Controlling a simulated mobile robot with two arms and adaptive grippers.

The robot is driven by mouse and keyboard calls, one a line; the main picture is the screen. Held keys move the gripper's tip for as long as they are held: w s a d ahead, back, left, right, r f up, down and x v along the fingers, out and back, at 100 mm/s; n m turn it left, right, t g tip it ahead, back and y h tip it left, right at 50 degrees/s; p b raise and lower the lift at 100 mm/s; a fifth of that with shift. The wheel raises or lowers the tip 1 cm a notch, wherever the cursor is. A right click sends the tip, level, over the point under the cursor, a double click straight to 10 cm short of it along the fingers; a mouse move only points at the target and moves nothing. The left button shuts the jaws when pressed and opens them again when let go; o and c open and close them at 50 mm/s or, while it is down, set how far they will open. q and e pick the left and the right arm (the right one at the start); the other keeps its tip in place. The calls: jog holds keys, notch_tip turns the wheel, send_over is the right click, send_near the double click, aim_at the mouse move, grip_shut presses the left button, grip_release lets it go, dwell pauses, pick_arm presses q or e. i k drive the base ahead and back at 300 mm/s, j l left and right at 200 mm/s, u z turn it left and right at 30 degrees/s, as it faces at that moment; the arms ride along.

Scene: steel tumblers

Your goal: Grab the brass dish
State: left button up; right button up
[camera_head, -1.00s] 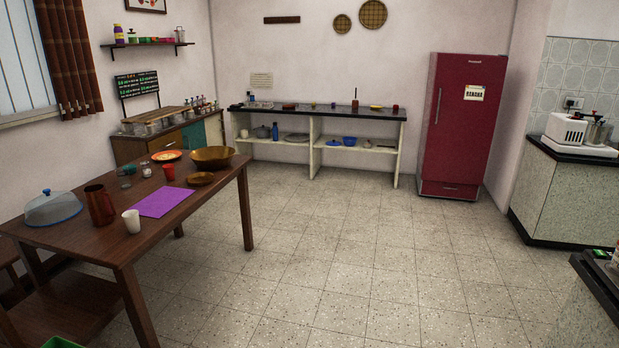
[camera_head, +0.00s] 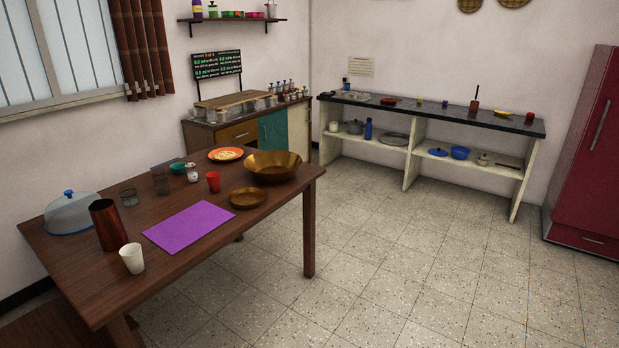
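On the wooden table (camera_head: 95,280) stand two brass-brown vessels. The larger is a wide, deep golden bowl (camera_head: 272,172) near the table's far right corner. The smaller is a shallow round dish (camera_head: 247,198) just in front of it, close to the right edge. I cannot tell for certain which one is the brass dish. Both look upright, and nothing seems to be in them. Neither of my grippers is in view.
A purple mat (camera_head: 188,226), white cup (camera_head: 132,258), copper-brown jug (camera_head: 108,225), domed cover (camera_head: 72,213), red cup (camera_head: 213,181) and orange plate (camera_head: 226,154) share the table. The tiled floor (camera_head: 390,270) right of it is clear, up to the black-topped shelf unit (camera_head: 430,112).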

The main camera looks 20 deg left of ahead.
aim_at(246, 199)
jog(key=i+l+u, duration=0.1)
jog(key=i+u, duration=0.3)
jog(key=i+l+u, duration=0.2)
jog(key=i+u, duration=0.25)
jog(key=i+l+u, duration=0.65)
jog(key=u, duration=0.15)
